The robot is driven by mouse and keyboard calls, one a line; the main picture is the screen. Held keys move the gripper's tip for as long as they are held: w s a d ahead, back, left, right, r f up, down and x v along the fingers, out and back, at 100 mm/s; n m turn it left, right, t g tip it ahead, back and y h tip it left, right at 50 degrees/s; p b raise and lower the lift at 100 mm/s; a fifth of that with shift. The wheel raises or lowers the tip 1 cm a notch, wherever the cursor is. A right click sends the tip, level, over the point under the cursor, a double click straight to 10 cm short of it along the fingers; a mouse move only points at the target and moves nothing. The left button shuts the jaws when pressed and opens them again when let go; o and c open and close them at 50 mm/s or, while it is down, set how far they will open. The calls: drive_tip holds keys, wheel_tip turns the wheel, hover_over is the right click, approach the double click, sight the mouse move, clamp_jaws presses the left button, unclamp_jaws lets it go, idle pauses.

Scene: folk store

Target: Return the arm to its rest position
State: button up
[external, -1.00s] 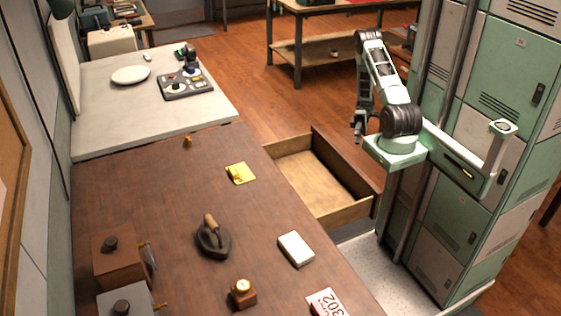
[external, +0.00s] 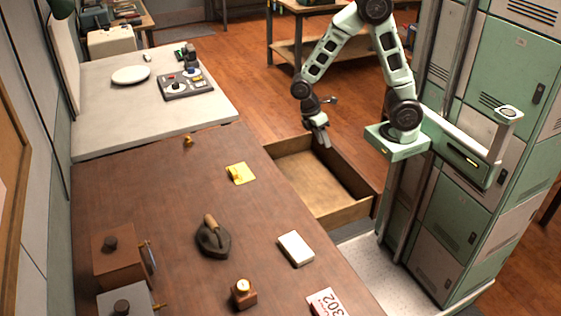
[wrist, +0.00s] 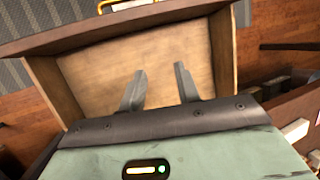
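My arm (external: 388,55) rises from its mount and bends over to the left. My gripper (external: 321,140) hangs above the far part of the open drawer (external: 350,208). In the wrist view, the two grey fingers of my gripper (wrist: 159,84) are spread apart with nothing between them. Behind them shows the bare wooden inside of the drawer (wrist: 90,75), with a brass handle on its front edge. The fingers do not visibly touch the drawer.
The brown table (external: 160,190) holds a flat iron (external: 214,238), a white box (external: 296,248), a yellow item (external: 240,173) and a small clock (external: 243,292). Green lockers (external: 480,130) stand close on the right. Wooden floor (external: 260,110) lies open behind the drawer.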

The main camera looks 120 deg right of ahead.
drive_tip(key=a+r+n+t+h+p, duration=0.15)
drive_tip(key=a+r+n, duration=0.3)
drive_tip(key=a, duration=1.05)
drive_tip(key=s+a+r+n+t+h+p, duration=0.1)
drive_tip(key=s+a+r, duration=0.1)
drive_tip(key=s+a, duration=0.35)
drive_tip(key=s+a+r+n+t+p, duration=0.1)
drive_tip(key=s+a+r+n, duration=0.15)
drive_tip(key=a, duration=0.55)
wheel_tip(320, 180, down, 20)
drive_tip(key=b, duration=2)
drive_tip(key=shift+s+f+m+b, duration=0.2)
drive_tip(key=shift+s+m+b, duration=0.1)
drive_tip(key=shift+s+b, duration=0.1)
drive_tip(key=shift+d, duration=0.1)
